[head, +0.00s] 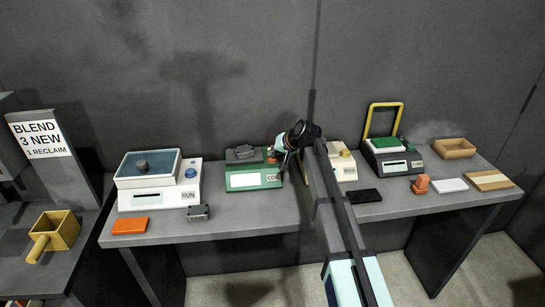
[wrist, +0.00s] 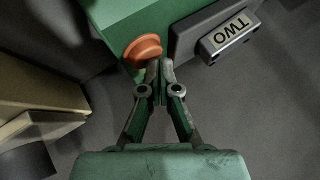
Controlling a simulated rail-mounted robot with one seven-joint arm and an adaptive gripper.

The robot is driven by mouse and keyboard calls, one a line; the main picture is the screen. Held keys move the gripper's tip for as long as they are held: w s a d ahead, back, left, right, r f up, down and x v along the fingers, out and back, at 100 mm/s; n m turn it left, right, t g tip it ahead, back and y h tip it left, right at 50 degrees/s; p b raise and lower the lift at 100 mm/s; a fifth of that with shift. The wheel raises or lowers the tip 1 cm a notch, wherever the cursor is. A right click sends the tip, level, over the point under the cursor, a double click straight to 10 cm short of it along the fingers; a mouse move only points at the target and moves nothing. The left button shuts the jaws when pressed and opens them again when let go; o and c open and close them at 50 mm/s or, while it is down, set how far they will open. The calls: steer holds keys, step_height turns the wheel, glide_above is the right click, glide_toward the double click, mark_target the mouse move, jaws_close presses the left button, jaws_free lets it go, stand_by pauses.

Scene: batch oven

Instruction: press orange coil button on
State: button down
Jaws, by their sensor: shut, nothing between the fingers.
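The green coil machine (head: 240,182) stands on the bench left of my arm, with a white panel and a partly hidden label on its front. Its orange button (wrist: 142,50) is a round mushroom cap at the edge of the green body (wrist: 115,22) in the wrist view. In the head view the button is mostly hidden behind my gripper (head: 281,160). My gripper (wrist: 160,68) is shut and empty. Its tips overlap the right edge of the button in the wrist view; I cannot tell whether they touch it.
A dark block labelled TWO (wrist: 225,38) is close right of the button. To the left are a white machine with a blue button (head: 191,173) and an orange slab (head: 130,226). To the right are a RUN machine (head: 345,166) and a dark slab (head: 364,196).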

mark_target(273, 158)
steer(key=shift+r, duration=0.1)
steer(key=shift+r+p, duration=1.25)
steer(key=shift+r, duration=1.7)
